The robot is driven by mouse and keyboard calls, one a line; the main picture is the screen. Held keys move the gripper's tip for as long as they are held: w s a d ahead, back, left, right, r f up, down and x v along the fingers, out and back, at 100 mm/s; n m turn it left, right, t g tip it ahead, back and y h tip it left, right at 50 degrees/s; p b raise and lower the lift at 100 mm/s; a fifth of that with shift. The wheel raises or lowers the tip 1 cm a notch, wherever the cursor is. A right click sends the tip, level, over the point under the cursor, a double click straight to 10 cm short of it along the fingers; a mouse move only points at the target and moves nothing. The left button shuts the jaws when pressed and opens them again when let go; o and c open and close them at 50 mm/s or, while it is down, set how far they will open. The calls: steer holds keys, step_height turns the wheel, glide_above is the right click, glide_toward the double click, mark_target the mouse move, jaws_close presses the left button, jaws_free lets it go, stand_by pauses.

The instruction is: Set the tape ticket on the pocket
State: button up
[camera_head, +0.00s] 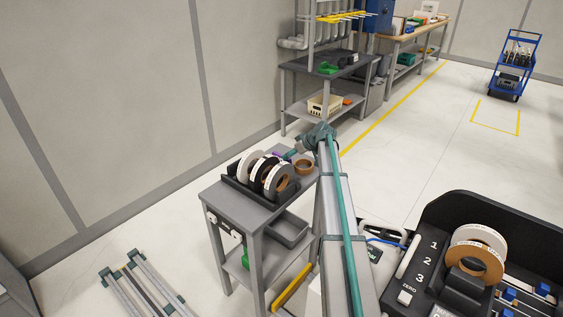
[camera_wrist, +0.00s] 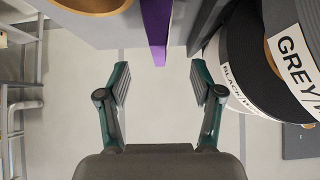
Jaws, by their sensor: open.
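My gripper (camera_wrist: 160,82) is open and empty in the wrist view, with its two fingers apart. A purple strip (camera_wrist: 156,28), perhaps the ticket, lies ahead of the gap between the fingertips, apart from them. A small purple bit (camera_head: 275,154) also shows in the head view beside my gripper (camera_head: 289,154), behind the tape rolls. I cannot tell from these views which thing is the pocket. Tape rolls (camera_head: 264,172) stand in a dark rack on the grey cart (camera_head: 240,205). Their labels, partly reading BLACK and GREY, show at right in the wrist view (camera_wrist: 240,75).
A brown tape roll (camera_head: 304,167) lies on the cart's far right corner. A black console (camera_head: 525,232) with two more rolls is at right. A grey shelf unit (camera_head: 325,65) stands behind, and rails (camera_head: 140,285) lie on the floor at left. The central floor is clear.

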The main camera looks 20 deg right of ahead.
steer(key=p+x, duration=0.1)
steer(key=x, duration=0.3)
steer(key=shift+w+a+f, duration=0.1)
steer(key=shift+w+f, duration=0.1)
steer(key=shift+w, duration=0.15)
steer(key=shift+w+a+f+p, duration=0.2)
steer(key=shift+w+f+p, duration=0.05)
steer(key=shift+w+p, duration=0.35)
steer(key=p+x, duration=0.1)
steer(key=x, duration=0.2)
steer(key=shift+w+p, duration=0.15)
steer(key=shift+p, duration=0.2)
steer(key=shift+w+a+f, duration=0.1)
steer(key=shift+a+f, duration=0.05)
steer(key=shift+f, duration=0.15)
steer(key=c, duration=1)
steer(key=shift+r, duration=0.15)
